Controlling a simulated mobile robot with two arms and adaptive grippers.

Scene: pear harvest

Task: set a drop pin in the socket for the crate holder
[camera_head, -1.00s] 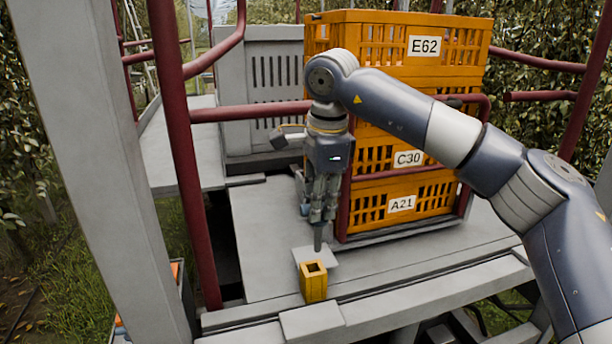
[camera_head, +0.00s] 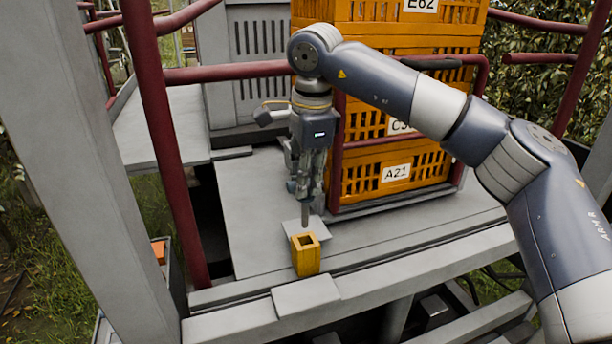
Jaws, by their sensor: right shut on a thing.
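My right gripper (camera_head: 305,196) points down and is shut on a grey drop pin (camera_head: 305,215). The pin hangs roughly upright below the fingertips. A yellow square socket (camera_head: 305,257) with an open dark top stands at the front edge of the deck. The pin's lower end shows just behind and above the socket's opening; I cannot tell the exact gap in depth. The pin's upper part is hidden by the fingers. My left gripper is not in view.
Stacked orange crates (camera_head: 396,150) stand behind and right of the socket, with a dark red rail (camera_head: 400,139) around them. A dark red post (camera_head: 172,170) rises at the left. The grey deck (camera_head: 245,215) left of the gripper is clear.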

